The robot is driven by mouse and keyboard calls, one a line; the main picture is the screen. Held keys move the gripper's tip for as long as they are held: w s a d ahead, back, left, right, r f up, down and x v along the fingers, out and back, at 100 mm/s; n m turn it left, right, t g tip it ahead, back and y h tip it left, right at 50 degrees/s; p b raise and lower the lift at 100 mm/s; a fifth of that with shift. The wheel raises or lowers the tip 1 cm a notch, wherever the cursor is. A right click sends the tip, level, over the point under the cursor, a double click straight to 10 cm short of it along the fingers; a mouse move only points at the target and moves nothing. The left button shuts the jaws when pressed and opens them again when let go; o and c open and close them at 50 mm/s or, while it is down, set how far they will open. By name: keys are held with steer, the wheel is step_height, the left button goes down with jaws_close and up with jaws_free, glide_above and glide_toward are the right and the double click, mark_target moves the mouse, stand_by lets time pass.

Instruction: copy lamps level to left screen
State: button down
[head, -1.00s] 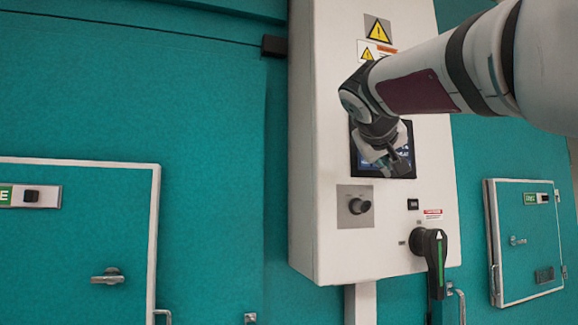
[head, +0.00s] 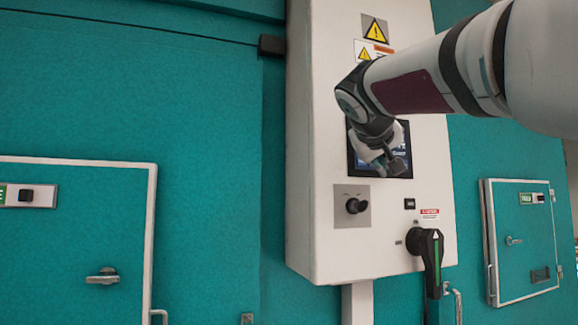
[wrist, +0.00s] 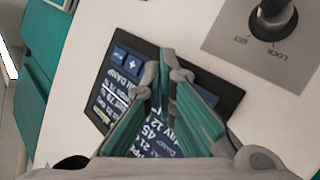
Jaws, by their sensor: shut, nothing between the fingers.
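A dark screen (head: 406,138) with pale text sits on the white control cabinet, partly hidden behind my gripper (head: 396,168). In the wrist view the screen (wrist: 128,68) shows tilted, with blue tiles on it, one bearing a plus sign. I can make out "DAMP", "45" and "MAY 12"; other text is cut off by the fingers. My gripper (wrist: 166,78) is shut and empty, its tips in front of the screen; I cannot tell whether they touch it. No lamps level can be read with certainty.
Below the screen is a black knob (head: 355,206) on a grey plate, also in the wrist view (wrist: 272,18), marked LOCK. Small teal doors stand at left (head: 75,235) and right (head: 522,240). The cabinet (head: 312,150) protrudes from the teal wall.

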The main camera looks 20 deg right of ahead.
steer(key=shift+s, duration=0.55)
steer(key=shift+s, duration=0.1)
steer(key=shift+s+d+b, duration=0.1)
steer(key=shift+s+b, duration=0.5)
steer(key=shift+s, duration=1.85)
steer(key=s+m+y+p, duration=0.1)
steer(key=s+y+p, duration=0.1)
steer(key=s+m+g+y+p, duration=0.1)
steer(key=y+p, duration=0.1)
steer(key=p, duration=0.1)
steer(key=shift+s+r+m+g, duration=0.15)
steer(key=shift+s+m+g, duration=0.15)
steer(key=shift+s+m, duration=0.1)
steer(key=shift+w, duration=0.2)
